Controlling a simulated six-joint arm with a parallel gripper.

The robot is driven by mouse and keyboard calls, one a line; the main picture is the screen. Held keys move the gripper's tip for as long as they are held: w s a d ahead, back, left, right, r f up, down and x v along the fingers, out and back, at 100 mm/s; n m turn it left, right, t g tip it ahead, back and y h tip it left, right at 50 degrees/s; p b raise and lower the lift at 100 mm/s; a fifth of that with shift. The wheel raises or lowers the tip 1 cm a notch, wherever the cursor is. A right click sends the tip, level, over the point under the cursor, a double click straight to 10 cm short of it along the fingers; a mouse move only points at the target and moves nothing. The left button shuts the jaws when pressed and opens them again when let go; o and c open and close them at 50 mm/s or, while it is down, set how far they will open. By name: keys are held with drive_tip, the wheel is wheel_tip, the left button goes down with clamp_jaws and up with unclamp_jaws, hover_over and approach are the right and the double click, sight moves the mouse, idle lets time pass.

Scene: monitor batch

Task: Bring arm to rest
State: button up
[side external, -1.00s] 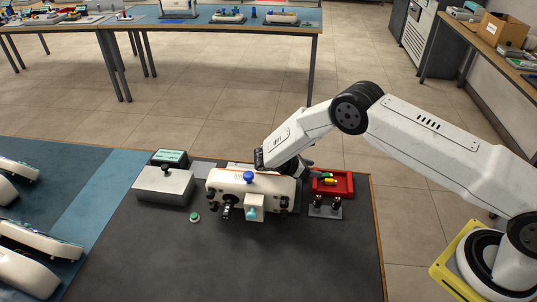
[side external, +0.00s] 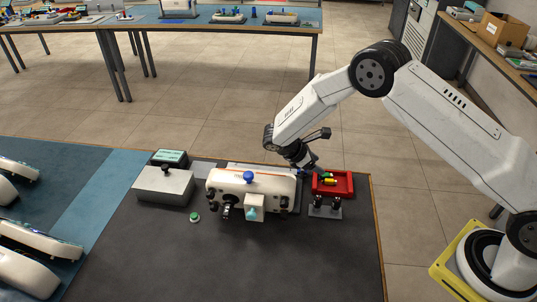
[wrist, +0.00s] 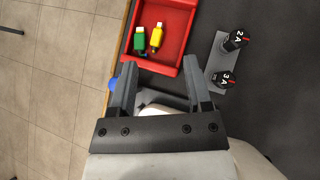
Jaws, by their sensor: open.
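My gripper (wrist: 160,85) is open and empty in the wrist view, its two fingers spread apart. In the side view my gripper (side external: 308,166) hangs above the table between the white device and the red tray. The white device (side external: 225,184) has a blue knob on top and black and teal fittings on its front. In the wrist view its white body shows only in part behind the gripper.
The red tray (side external: 347,190) holds a green piece (wrist: 139,40) and a yellow piece (wrist: 157,36). A stand (side external: 323,212) with two black knobs sits in front of it. A grey box (side external: 164,187) and a green button (side external: 194,217) are left. The front table is clear.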

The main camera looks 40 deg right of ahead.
drive_tip(key=s+a+r+m+t+y, duration=0.2)
drive_tip(key=s+r+m+y, duration=0.2)
drive_tip(key=s, duration=0.5)
drive_tip(key=s+a+r+m+t+y, duration=0.1)
drive_tip(key=s+r+m+t+y, duration=0.2)
drive_tip(key=s+r+m, duration=0.5)
wheel_tip(320, 180, up, 2)
drive_tip(key=shift+s+a+r+m+t+y, duration=0.1)
drive_tip(key=shift+s+a+m+t+y, duration=0.25)
drive_tip(key=shift+s+y, duration=0.6)
drive_tip(key=shift+s, duration=0.1)
